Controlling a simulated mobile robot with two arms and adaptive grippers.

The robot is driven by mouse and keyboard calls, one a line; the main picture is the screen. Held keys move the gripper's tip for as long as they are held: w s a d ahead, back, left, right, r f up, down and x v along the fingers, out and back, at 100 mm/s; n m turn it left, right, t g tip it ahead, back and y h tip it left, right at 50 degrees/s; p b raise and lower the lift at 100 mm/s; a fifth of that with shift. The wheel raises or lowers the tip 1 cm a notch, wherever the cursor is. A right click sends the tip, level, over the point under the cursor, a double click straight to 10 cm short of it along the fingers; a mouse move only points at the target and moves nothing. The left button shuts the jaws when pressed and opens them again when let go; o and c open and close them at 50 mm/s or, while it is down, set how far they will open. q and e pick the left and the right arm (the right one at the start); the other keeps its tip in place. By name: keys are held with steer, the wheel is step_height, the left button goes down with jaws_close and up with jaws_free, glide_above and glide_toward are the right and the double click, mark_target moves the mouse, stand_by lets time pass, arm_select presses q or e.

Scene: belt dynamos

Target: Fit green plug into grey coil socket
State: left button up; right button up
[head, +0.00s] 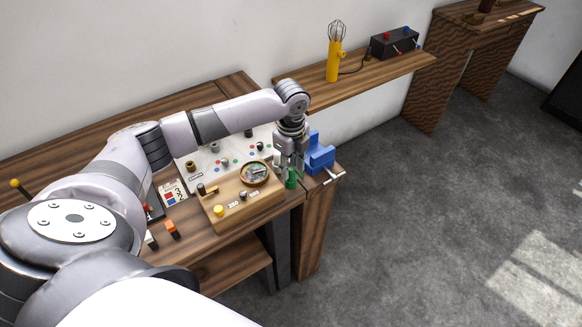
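A small green piece (291,178), which looks like the green plug, is upright near the right end of the workbench. My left gripper (288,164) points down directly over it, with the fingers around or just above its top. The view is too small to tell whether the fingers grip it. I cannot clearly pick out the grey coil socket; small dark and grey cylinders are on the wooden board (222,217) and on the white panel (212,158) behind it. My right gripper is not in view.
A blue vise (319,154) stands close to the right of my gripper. A round brass-rimmed dial (254,173) is on the board. An orange block (171,229) lies at the bench front. A wall shelf (368,75) holds a yellow lamp (333,62) and a dark box (394,43).

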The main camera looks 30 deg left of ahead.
arm_select(q)
steer(key=shift+f, duration=1)
steer(key=shift+c, duration=0.6)
jaws_close()
steer(key=shift+r, duration=0.1)
steer(key=shift+r+p, duration=2.25)
steer(key=shift+p, duration=0.45)
